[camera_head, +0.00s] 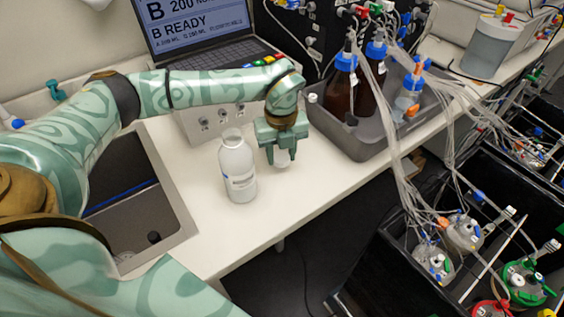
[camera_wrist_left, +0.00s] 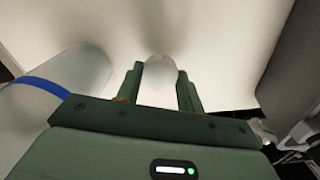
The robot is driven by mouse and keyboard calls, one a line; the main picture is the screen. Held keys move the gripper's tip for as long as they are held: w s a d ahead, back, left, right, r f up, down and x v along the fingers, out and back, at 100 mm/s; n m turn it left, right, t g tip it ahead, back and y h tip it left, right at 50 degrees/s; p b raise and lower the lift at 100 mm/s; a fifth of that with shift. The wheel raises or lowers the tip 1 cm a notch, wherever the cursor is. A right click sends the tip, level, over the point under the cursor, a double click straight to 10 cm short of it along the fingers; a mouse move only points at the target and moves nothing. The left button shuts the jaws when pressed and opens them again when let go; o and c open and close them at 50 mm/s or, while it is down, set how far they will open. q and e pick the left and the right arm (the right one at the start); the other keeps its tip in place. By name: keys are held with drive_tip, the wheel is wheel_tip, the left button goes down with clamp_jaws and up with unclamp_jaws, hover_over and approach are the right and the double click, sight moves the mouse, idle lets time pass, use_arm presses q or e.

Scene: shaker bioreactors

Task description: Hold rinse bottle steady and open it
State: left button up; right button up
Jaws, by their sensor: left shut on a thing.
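The rinse bottle (camera_head: 238,172) is a white bottle with a small label. It stands upright on the white bench beside the sink, and its neck shows no cap. My left gripper (camera_head: 281,159) is just right of the bottle, apart from it, pointing down. It is shut on a small white cap (camera_head: 283,161), held low over the bench. The cap also shows between the fingers in the left wrist view (camera_wrist_left: 160,73). A pale rounded shape at the left of that view looks like the bottle. My right gripper is in neither view.
A grey tray (camera_head: 345,141) with brown bottles and tubing stands right of my left gripper. The sink (camera_head: 128,205) is at the left, a laptop (camera_head: 205,35) and a grey panel box (camera_head: 195,125) are behind. Black tubs with tubed vessels are at right. The bench's front strip is clear.

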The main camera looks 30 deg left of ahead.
sight(282, 156)
use_arm(q)
drive_tip(key=shift+w+a+f, duration=0.15)
drive_tip(key=shift+w+f, duration=0.1)
drive_tip(key=shift+f, duration=0.2)
wheel_tip(282, 156, down, 3)
drive_tip(key=shift+r+b, duration=0.1)
drive_tip(key=shift+b, duration=0.4)
drive_tip(key=o, duration=1.1)
